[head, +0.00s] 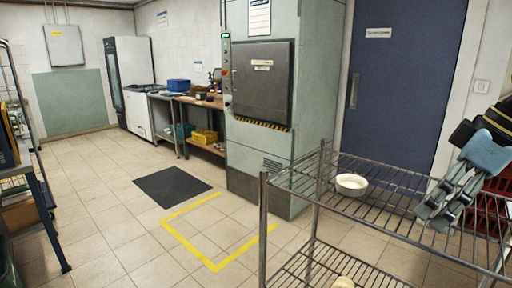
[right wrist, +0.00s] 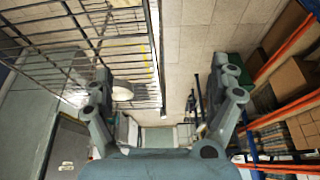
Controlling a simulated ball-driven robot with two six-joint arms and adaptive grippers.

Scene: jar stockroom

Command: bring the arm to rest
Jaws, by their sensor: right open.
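My right gripper (head: 436,212) is at the right of the head view, over the right part of the wire rack's top shelf, tilted downward. Its two grey fingers stand wide apart in the right wrist view (right wrist: 163,72), with nothing between them. A white round bowl or dish (head: 351,184) sits on the rack's top shelf, left of the gripper and apart from it. It also shows in the right wrist view (right wrist: 122,92), partly behind the left finger. My left gripper is not in view.
The metal wire rack (head: 400,192) stands close in front, below the right gripper. A pale object (head: 343,283) shows on its lower shelf. Behind are a blue door (head: 400,110) and a grey machine (head: 262,150). Tiled floor with a yellow marking (head: 215,266) is open at left centre.

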